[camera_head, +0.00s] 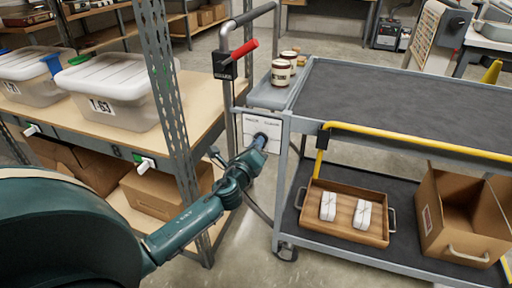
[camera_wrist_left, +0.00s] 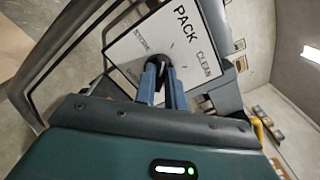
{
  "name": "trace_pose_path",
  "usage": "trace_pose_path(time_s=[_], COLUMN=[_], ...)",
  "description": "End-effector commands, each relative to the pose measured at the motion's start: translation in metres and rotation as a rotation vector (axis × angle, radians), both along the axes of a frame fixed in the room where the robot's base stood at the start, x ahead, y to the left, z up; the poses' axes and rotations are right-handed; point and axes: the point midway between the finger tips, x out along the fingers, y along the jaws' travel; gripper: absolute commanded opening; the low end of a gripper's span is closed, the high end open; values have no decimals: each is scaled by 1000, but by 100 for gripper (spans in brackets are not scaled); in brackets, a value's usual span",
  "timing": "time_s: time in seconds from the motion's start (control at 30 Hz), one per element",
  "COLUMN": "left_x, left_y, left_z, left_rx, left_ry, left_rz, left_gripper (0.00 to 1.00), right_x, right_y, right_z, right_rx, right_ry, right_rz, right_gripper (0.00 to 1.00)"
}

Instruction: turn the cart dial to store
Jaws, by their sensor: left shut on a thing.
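The cart dial's white panel (camera_head: 249,125) is on the end of the grey cart (camera_head: 285,190). In the left wrist view the panel (camera_wrist_left: 130,52) shows tilted, with PACK and CLEAN legible and two smaller, blurred labels on its left side. The dark dial knob (camera_wrist_left: 163,66) sits in the middle of the panel. My left gripper (camera_wrist_left: 162,72) is shut on the knob, its blue fingers on either side. In the head view the left gripper (camera_head: 261,138) reaches the panel. The fingers hide most of the knob, so I cannot tell its setting.
A red-handled lever (camera_head: 243,50) is above the panel. Jars (camera_head: 281,73) stand on the cart; a wooden tray (camera_head: 312,225) and open carton (camera_head: 455,235) lie below.

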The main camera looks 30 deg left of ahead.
Motion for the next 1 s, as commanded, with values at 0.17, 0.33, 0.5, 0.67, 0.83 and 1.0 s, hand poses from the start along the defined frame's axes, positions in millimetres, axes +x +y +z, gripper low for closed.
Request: trace_pose_path(time_s=[0.17, 0.33, 0.5, 0.67, 0.83, 1.0], left_x=[0, 0, 0, 0, 0, 0], left_y=[0, 1, 1, 1, 1, 1], left_z=[-1, -2, -2, -2, -3, -3], left_rx=[-165, -321, -471, -590, -688, -754], left_ry=[-40, -78, -112, -142, -165, -180], left_rz=[1, 2, 2, 1, 1, 1], left_gripper=[0, 0, 0, 0, 0, 0], right_x=[3, 4, 4, 4, 4, 4], right_y=[1, 1, 1, 2, 2, 2], right_z=[-2, -4, -6, -7, -7, -6], right_rx=[-7, -13, -19, -21, -20, -19], right_ry=[-8, -10, -4, -2, -3, -6], right_rz=[6, 9, 12, 12, 12, 12], right_gripper=[36, 36, 36, 36, 36, 36])
